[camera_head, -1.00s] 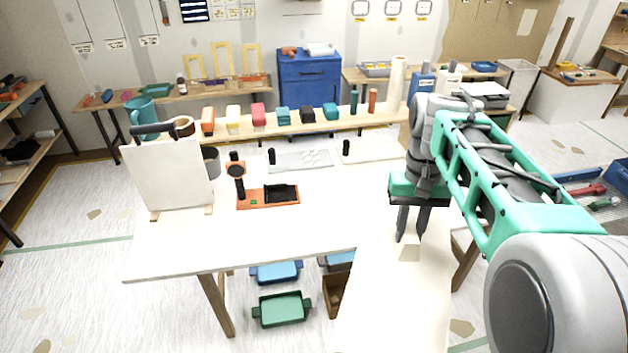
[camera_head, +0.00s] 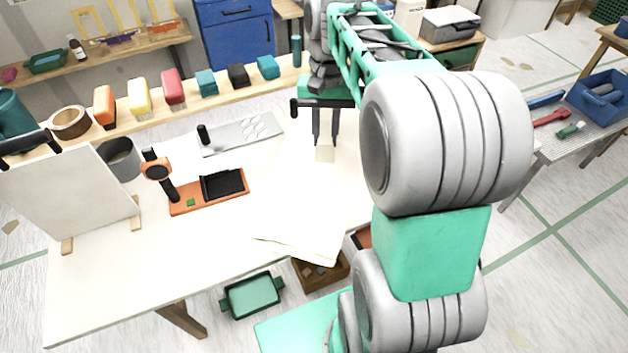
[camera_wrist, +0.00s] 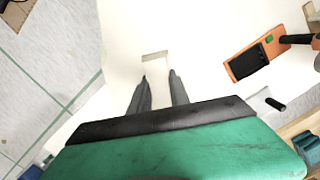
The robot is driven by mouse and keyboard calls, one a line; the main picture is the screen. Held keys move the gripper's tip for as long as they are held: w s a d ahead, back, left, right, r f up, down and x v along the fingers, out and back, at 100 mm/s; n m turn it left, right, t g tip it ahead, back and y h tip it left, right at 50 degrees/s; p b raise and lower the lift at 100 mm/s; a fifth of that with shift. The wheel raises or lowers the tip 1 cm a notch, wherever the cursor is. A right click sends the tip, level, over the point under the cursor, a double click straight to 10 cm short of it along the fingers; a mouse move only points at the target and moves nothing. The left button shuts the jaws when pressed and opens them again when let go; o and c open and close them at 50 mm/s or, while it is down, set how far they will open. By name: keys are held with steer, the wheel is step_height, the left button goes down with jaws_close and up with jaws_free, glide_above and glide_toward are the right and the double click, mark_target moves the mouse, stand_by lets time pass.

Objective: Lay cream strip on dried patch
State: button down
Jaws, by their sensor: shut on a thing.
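My gripper (camera_head: 325,143) is over the table's right part, fingers pointing down. In the wrist view its fingertips (camera_wrist: 158,76) are close together at a small pale tab (camera_wrist: 155,57). The tab (camera_head: 325,154) appears to be the held end of the cream strip (camera_head: 300,215). The strip is a wide, pale sheet that runs from below the gripper toward the table's front edge, where its lower end overhangs. Its colour nearly matches the table, so its side edges and contact with the top are hard to tell. I cannot make out the dried patch.
An upright white panel (camera_head: 65,195) stands at the table's left. Beside it are a grey cup (camera_head: 120,160) and an orange holder with a black pad (camera_head: 208,195). A grey plate (camera_head: 240,134) lies behind. Several coloured blocks line the back shelf. A green bin (camera_head: 252,296) sits below.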

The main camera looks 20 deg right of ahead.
steer(key=s+d+f+m+t+y+b, duration=0.1)
steer(key=s+d+f+m+b, duration=0.2)
steer(key=d+f+m+b, duration=0.55)
steer(key=s+d+f+m+b, duration=0.3)
steer(key=d+f+m, duration=0.15)
steer(key=d, duration=0.75)
steer(key=w+d+f, duration=0.1)
steer(key=w+f, duration=0.2)
steer(key=w, duration=0.1)
steer(key=w+d+f, duration=0.1)
steer(key=w+f, duration=0.2)
steer(key=w, duration=0.1)
steer(key=w+d+f, duration=0.2)
steer(key=w+f, duration=0.2)
steer(key=shift+w, duration=0.15)
steer(key=f+b, duration=0.1)
steer(key=f, duration=0.1)
steer(key=f+b, duration=0.1)
steer(key=b, duration=0.1)
steer(key=shift+w+f, duration=0.2)
steer(key=shift+f, duration=0.2)
steer(key=shift+r, duration=0.2)
steer(key=shift+f, duration=0.2)
steer(key=c, duration=1.2)
jaws_free()
steer(key=shift+c, duration=0.2)
